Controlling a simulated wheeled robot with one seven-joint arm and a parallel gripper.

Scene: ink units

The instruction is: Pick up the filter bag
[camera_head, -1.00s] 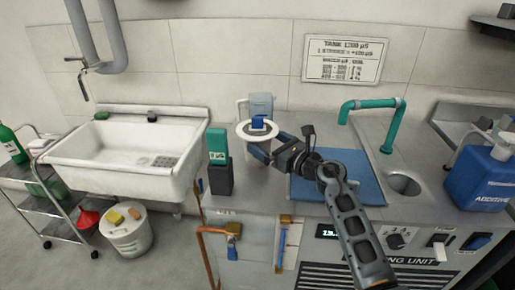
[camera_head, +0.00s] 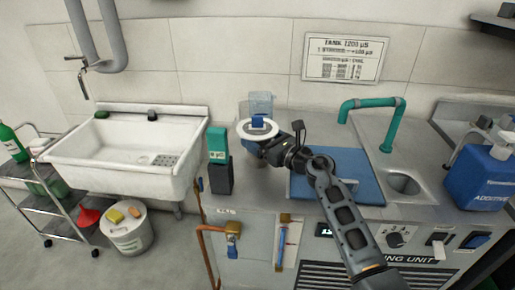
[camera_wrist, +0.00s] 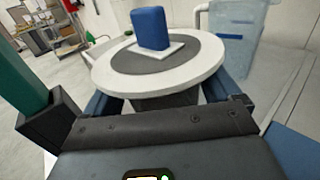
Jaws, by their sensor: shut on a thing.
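The thing I take to be the filter bag (camera_head: 243,127) has a round white rim, a grey middle and a blue upright block on top. It stands at the back of the counter, left of the blue mat. In the wrist view its white rim (camera_wrist: 205,84) fills the upper middle, with a dark body below it. My gripper (camera_head: 263,147) is shut on that body, just under the rim. In the wrist view the blue fingers of my gripper (camera_wrist: 160,100) lie on either side of it. The rim hides the fingertips and most of the body.
A clear bluish jug (camera_head: 261,104) stands close behind. A teal box (camera_head: 217,144) on a dark block stands to the left, near the sink (camera_head: 120,175). The blue mat (camera_head: 350,175) and teal tap (camera_head: 388,130) are to the right.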

